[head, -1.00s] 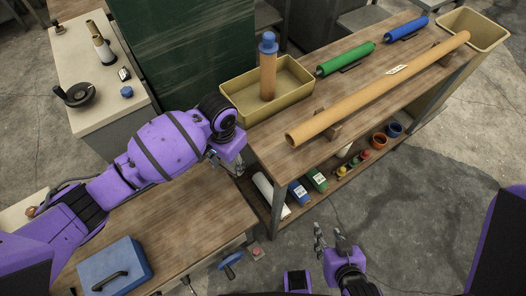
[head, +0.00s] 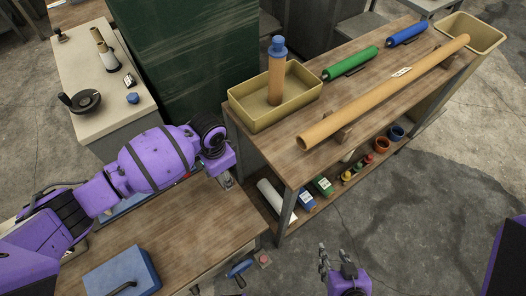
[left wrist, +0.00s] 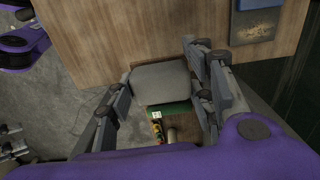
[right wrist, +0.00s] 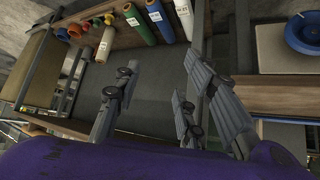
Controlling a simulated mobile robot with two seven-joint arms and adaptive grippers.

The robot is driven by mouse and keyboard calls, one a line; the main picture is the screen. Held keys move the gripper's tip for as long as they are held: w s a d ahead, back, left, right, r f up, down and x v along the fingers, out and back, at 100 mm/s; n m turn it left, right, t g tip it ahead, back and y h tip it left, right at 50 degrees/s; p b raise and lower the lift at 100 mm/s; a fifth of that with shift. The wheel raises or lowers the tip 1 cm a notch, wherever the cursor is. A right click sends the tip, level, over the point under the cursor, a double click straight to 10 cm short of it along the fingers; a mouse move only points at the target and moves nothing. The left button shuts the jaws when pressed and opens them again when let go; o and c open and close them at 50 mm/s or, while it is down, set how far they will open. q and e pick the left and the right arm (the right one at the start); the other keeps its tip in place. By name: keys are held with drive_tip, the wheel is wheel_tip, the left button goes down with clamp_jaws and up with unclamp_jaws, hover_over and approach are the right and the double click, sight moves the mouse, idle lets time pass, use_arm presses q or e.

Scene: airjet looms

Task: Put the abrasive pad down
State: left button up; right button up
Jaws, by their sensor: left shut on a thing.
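The abrasive pad, a grey block with rounded corners (left wrist: 160,82), shows in the left wrist view between the fingers of my left gripper (left wrist: 160,95). The gripper is shut on it. The pad overlaps the edge of a wooden workbench (head: 190,235) in that view; I cannot tell its height above the top. In the head view my left gripper (head: 226,180) is at the bench's far right corner, and the pad is hidden or too small to make out. My right gripper (head: 324,258) is open and empty over the floor; its spread fingers show in the right wrist view (right wrist: 155,95).
A blue box with a handle (head: 122,272) sits on the near bench. A shelf table (head: 255,150) to the right carries a tan tray (head: 250,115), a long cardboard tube (head: 390,92) and coloured rolls. The bench's middle is clear.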

sight(218, 180)
use_arm(q)
drive_tip(key=f, duration=0.1)
drive_tip(key=w+a+f, duration=0.1)
drive_tip(key=a+f, duration=0.1)
drive_tip(key=f, duration=0.1)
drive_tip(key=shift+w+a+b, duration=0.1)
drive_tip(key=shift+w+b, duration=0.2)
drive_tip(key=shift+w, duration=0.1)
drive_tip(key=f, duration=0.4)
drive_tip(key=shift+w+a+b, duration=0.25)
drive_tip(key=shift+b, duration=0.05)
drive_tip(key=shift+r, duration=0.1)
use_arm(e)
drive_tip(key=shift+s+d+f, duration=0.25)
drive_tip(key=shift+s+f, duration=0.3)
drive_tip(key=shift+f, duration=0.3)
use_arm(q)
drive_tip(key=o, duration=1.1)
drive_tip(key=shift+f, duration=0.2)
use_arm(e)
drive_tip(key=shift+w, duration=0.1)
